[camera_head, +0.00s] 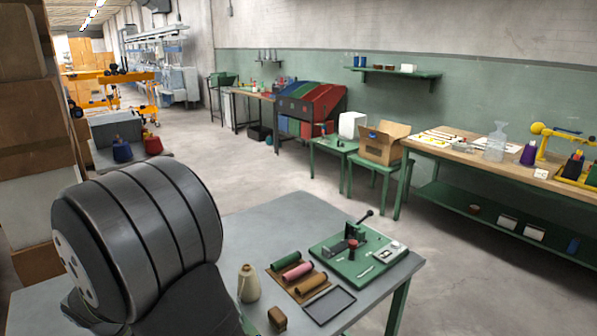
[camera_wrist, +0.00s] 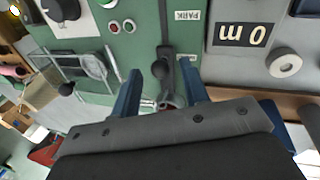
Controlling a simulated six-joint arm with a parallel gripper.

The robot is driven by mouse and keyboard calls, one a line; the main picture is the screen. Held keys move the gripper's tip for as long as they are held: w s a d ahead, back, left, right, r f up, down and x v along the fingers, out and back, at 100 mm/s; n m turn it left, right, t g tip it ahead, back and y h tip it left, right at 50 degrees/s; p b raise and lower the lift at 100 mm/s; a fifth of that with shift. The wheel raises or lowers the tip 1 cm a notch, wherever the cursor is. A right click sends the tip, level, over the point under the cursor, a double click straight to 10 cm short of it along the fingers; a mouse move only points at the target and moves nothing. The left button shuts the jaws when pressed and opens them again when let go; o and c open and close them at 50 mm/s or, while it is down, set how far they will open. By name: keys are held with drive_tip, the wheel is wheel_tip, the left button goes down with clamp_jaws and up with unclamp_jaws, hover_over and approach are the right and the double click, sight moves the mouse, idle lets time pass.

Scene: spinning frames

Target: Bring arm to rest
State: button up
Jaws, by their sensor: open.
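In the wrist view, my gripper (camera_wrist: 158,68) is open, its two blue fingers apart. A dark lever arm (camera_wrist: 165,60) on a green panel (camera_wrist: 135,50) runs down the picture between the fingers. Its lower end passes toward the gripper's body, and I cannot tell whether a finger touches it. A white PARK label (camera_wrist: 188,16) is on the panel just right of the lever. My gripper is not visible in the head view; only a dark link of mine fills the lower left.
In the head view, a grey table (camera_head: 290,215) holds a thread cone (camera_head: 248,283) and a green lever device (camera_head: 357,250).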

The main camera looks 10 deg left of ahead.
drive_tip(key=shift+r, duration=0.15)
drive_tip(key=shift+a+r, duration=0.2)
drive_tip(key=shift+r, duration=0.1)
drive_tip(key=v, duration=1.6)
drive_tip(key=x, duration=1.7)
drive_tip(key=shift+d+f, duration=0.1)
drive_tip(key=s+d, duration=0.3)
drive_tip(key=s, duration=0.1)
drive_tip(key=shift+d, duration=0.3)
drive_tip(key=v, duration=1.7)
drive_tip(key=w+d+f+m+g+y, duration=0.1)
drive_tip(key=w+d+f+m, duration=0.3)
drive_tip(key=w+d+f, duration=0.4)
drive_tip(key=shift+w+d+f+m+g+y, duration=0.2)
drive_tip(key=shift+w+d+m+g+y, duration=0.15)
drive_tip(key=shift+w+d+g, duration=0.6)
